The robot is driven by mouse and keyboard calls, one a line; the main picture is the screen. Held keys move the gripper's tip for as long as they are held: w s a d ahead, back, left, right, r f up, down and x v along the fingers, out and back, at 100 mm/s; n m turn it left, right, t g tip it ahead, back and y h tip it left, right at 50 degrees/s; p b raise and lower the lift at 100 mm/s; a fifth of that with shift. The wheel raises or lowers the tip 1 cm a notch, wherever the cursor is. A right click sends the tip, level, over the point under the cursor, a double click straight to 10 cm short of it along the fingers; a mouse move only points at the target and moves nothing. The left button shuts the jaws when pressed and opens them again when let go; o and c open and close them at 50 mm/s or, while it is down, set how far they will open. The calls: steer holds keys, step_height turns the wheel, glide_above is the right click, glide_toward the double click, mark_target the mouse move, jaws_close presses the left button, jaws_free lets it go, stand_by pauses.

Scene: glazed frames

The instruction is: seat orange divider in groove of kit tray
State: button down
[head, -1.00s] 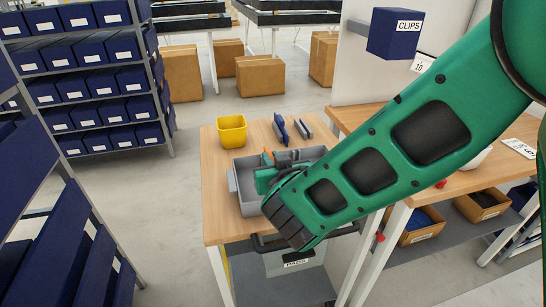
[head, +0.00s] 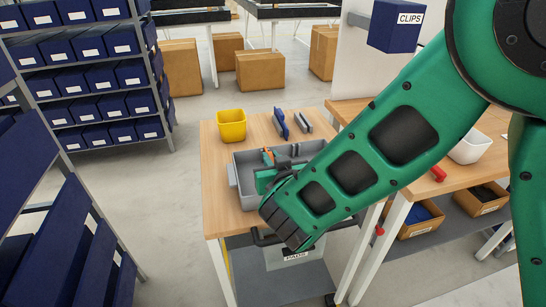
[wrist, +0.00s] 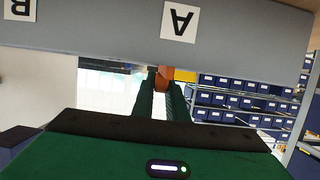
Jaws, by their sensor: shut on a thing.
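The grey kit tray (head: 243,196) sits on the wooden table. My gripper (head: 267,170) is over its left part, low and close to it. The orange divider (head: 268,155) shows as a small patch at my gripper. In the wrist view the orange divider (wrist: 165,76) is between the tips of my two green fingers (wrist: 164,90), which are shut on it. A grey wall (wrist: 100,38) with upside-down labels A and B crosses the top of the wrist view. The groove and the divider's lower edge are hidden, so I cannot tell whether they touch.
A yellow bin (head: 231,125) stands behind the tray. Blue (head: 280,122) and grey (head: 303,122) parts stand at the table's back. To the right, a second bench holds a white bowl (head: 468,149) and a red object (head: 438,174). My arm covers the tray's right side.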

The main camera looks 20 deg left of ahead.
steer(key=shift+f, duration=0.35)
steer(key=c, duration=1.7)
jaws_free()
steer(key=shift+o, duration=0.2)
steer(key=v, duration=1)
steer(key=shift+s+d+r, duration=0.15)
steer(key=shift+s, duration=0.15)
